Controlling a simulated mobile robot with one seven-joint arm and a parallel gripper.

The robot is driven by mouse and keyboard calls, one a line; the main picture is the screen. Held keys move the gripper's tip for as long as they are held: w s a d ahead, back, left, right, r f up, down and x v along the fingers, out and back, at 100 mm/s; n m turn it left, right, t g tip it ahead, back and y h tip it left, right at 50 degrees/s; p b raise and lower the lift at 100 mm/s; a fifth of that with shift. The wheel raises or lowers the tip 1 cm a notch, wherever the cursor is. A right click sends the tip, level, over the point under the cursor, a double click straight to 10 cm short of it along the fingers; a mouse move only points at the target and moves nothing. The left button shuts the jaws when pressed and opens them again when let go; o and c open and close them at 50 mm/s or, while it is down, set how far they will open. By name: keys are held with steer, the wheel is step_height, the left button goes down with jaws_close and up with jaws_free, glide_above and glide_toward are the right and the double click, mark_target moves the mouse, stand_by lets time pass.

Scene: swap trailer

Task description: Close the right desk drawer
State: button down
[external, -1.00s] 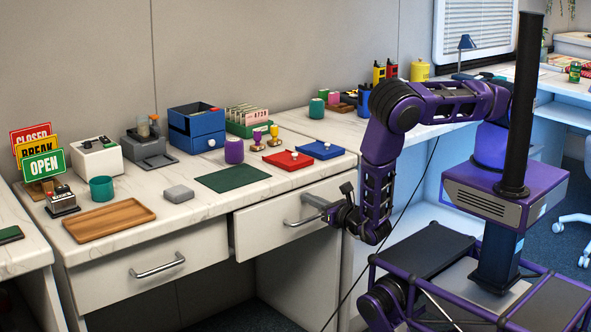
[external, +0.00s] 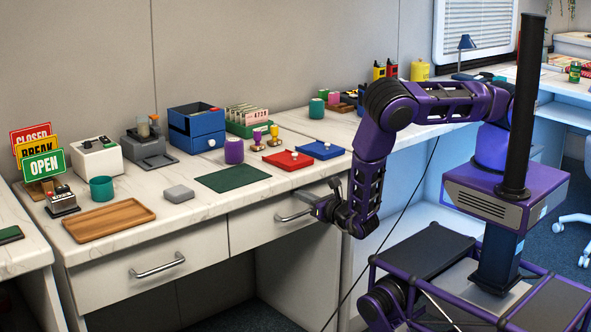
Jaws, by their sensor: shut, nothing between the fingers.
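The right desk drawer (external: 262,224) has a pale front with a metal bar handle (external: 293,215). Its front now looks about level with the desk's front face; a small remaining gap cannot be ruled out at this size. My gripper (external: 318,208) is at the right end of this handle, at the drawer front. Its fingers are small and partly hidden by the wrist, and it is shut with nothing held. The left desk drawer (external: 110,279) with its own bar handle (external: 158,266) looks shut.
The marble desktop (external: 190,213) above holds a wooden tray (external: 110,219), a green mat (external: 231,178), a red pad (external: 288,160) and a blue pad (external: 320,149). A dark cable hangs right of the desk. The knee space under the right drawer is open.

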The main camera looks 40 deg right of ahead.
steer(key=shift+w+r, duration=0.15)
steer(key=shift+w, duration=0.15)
steer(key=s+p, duration=0.1)
steer(key=s, duration=1.3)
steer(key=shift+s+p, duration=0.3)
